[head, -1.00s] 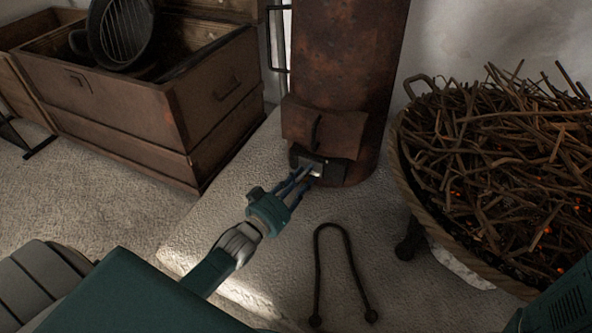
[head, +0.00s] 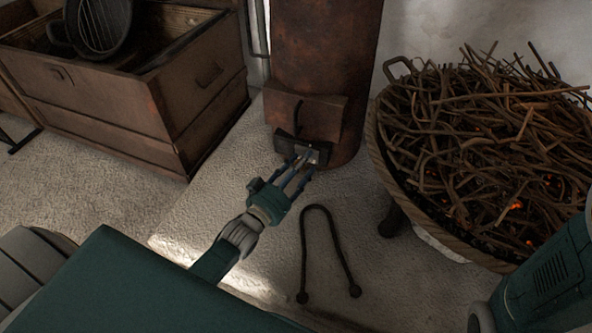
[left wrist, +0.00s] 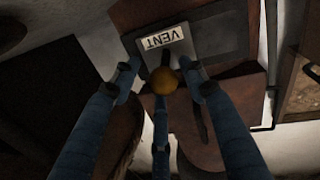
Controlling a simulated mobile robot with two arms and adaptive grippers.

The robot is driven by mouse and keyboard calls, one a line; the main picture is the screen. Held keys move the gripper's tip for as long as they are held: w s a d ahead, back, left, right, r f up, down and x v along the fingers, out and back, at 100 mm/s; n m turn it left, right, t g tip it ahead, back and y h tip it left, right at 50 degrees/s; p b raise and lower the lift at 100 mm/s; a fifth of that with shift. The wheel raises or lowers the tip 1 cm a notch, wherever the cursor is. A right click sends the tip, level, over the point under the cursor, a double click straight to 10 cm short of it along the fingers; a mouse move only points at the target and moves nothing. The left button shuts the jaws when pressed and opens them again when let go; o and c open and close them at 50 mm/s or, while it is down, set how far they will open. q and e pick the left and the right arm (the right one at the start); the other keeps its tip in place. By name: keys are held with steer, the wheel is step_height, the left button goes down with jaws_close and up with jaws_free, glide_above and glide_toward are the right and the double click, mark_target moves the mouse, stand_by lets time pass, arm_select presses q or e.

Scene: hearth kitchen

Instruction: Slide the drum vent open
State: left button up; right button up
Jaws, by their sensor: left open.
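The rusty upright drum (head: 330,55) stands against the wall, with a dark vent (head: 289,146) low on its front. A pale vent plate (head: 320,154) shows in the dark frame. A round brassy knob (left wrist: 165,81) sits just below the label. My left gripper (head: 303,163) is open at the vent, its blue fingers spread around the knob. I cannot tell whether they touch it. My right gripper is out of view; only part of my right arm shows at lower right.
A round basket-like brazier (head: 384,176) heaped with twigs and glowing embers stands right of the drum. Dark tongs (head: 304,245) lie on the pale slab in front. A wooden chest (head: 100,100) with a black pan (head: 100,30) stands at left.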

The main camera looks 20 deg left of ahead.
arm_select(q)
steer(key=s+a, duration=0.1)
steer(key=s, duration=1)
steer(key=shift+s+a, duration=0.3)
steer(key=shift+s, duration=0.1)
